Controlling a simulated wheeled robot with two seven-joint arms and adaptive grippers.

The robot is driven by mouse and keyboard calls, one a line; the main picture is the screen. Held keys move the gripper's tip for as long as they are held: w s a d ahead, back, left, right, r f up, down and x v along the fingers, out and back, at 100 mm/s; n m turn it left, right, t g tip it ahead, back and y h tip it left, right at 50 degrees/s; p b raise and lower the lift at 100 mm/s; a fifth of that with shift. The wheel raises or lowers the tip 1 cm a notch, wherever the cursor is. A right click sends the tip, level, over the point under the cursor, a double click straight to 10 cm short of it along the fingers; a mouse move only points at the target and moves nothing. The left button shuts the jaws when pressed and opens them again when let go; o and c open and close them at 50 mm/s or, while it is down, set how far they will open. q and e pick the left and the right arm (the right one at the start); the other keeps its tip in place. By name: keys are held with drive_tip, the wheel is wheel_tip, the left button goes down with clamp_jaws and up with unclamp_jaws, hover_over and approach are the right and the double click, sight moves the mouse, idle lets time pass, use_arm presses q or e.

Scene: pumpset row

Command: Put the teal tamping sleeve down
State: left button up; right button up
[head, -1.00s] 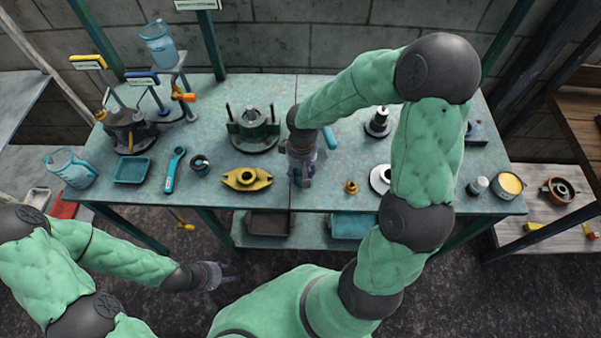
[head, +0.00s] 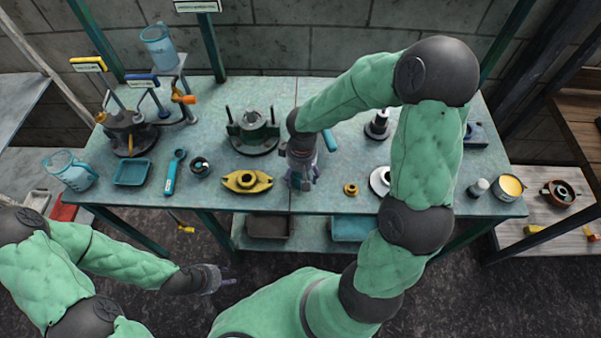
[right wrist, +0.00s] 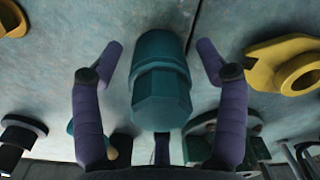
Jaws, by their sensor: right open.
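The teal tamping sleeve (right wrist: 161,82) stands on the tabletop between the fingers of my right gripper (right wrist: 160,62) in the right wrist view. The purple fingers are spread, with a visible gap on each side of the sleeve. In the head view my right gripper (head: 302,183) is low over the middle front of the bench, right of the yellow flange (head: 247,181), and hides the sleeve. My left gripper (head: 222,279) is in front of the bench, below its top, with its fingers apart and empty.
The bench top (head: 335,185) is clear just right of my right gripper. A small brass ring (head: 351,189) and a white disc part (head: 380,180) stand further right. A pump body on a round base (head: 253,133) is behind the flange. A blue tray (head: 132,172) is at left.

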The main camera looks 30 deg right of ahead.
wheel_tip(320, 180, up, 12)
drive_tip(key=p, duration=0.4)
drive_tip(key=shift+d, duration=0.15)
drive_tip(key=shift+o, duration=0.3)
idle(1.0)
